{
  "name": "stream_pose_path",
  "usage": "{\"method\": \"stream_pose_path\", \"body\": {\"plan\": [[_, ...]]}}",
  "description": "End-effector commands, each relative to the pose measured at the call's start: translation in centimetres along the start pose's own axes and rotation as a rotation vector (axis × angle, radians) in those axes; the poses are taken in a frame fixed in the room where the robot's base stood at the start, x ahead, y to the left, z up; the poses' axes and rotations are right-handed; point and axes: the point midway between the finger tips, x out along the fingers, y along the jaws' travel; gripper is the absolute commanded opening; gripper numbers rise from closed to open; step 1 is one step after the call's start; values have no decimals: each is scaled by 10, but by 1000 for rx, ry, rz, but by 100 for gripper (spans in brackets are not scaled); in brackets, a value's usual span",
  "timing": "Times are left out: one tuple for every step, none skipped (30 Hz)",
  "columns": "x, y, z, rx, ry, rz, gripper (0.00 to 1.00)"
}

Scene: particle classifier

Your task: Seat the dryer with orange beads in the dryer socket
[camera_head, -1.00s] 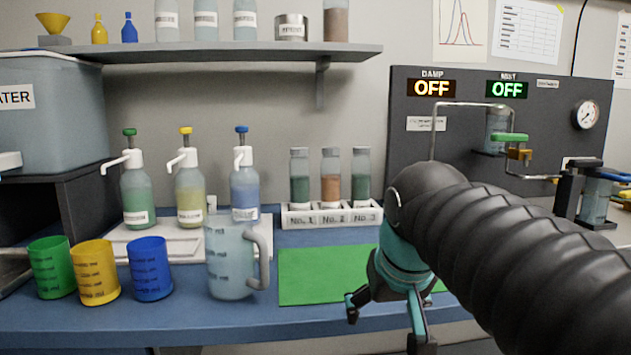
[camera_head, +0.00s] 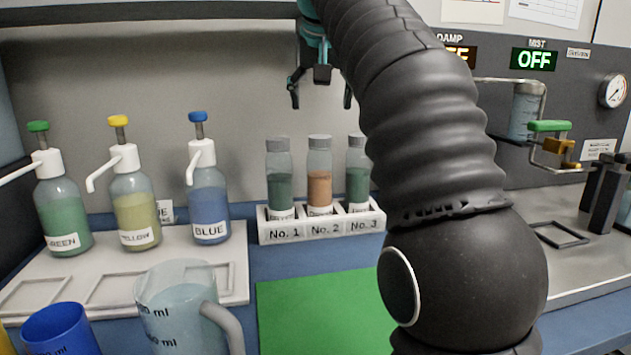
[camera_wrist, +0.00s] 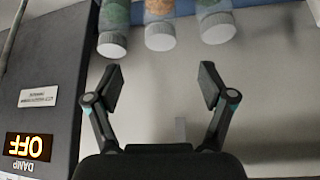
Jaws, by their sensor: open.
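The dryer with orange beads (camera_head: 319,187) stands upright in the No. 2 slot of the white rack (camera_head: 325,230), between two green-bead dryers. In the wrist view, its grey cap and orange beads (camera_wrist: 160,10) show at the top, between the other two caps. My gripper (camera_head: 320,92) is open and empty, pointing down above the rack, with its fingertips above the cap of the orange dryer. In the wrist view my gripper (camera_wrist: 162,85) has its fingers spread, with nothing between them. I cannot tell for sure which fixture is the dryer socket.
Pump bottles (camera_head: 207,190) and a clear jug (camera_head: 180,310) stand at the left. A green mat (camera_head: 320,315) lies in front of the rack. The dark panel (camera_head: 580,70) at the right carries a clear vessel (camera_head: 523,112), a gauge and pipework. A black square frame (camera_head: 560,234) lies on the steel counter.

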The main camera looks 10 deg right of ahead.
Motion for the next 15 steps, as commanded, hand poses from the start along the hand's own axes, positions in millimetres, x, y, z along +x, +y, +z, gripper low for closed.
{"method": "stream_pose_path", "body": {"plan": [[4,-1,0,-1,-2,0,82],[7,-1,0,-1,-2,0,82],[12,-2,0,-2,-3,0,82],[16,-2,0,-2,-3,-1,82],[21,-2,1,-3,-3,-1,82],[28,-2,1,-3,-4,-1,82],[34,-2,1,-3,-3,-2,82],[40,-2,1,-3,-4,-1,82],[47,-2,0,-3,-3,-1,82],[52,-2,1,-3,-4,-1,82],[58,-2,1,-3,-3,-1,82],[64,-2,0,-2,-3,-1,82],[68,-2,0,-2,-2,-1,82],[72,-1,0,-2,-3,-1,82],[75,-1,0,-1,-1,-1,82]]}}
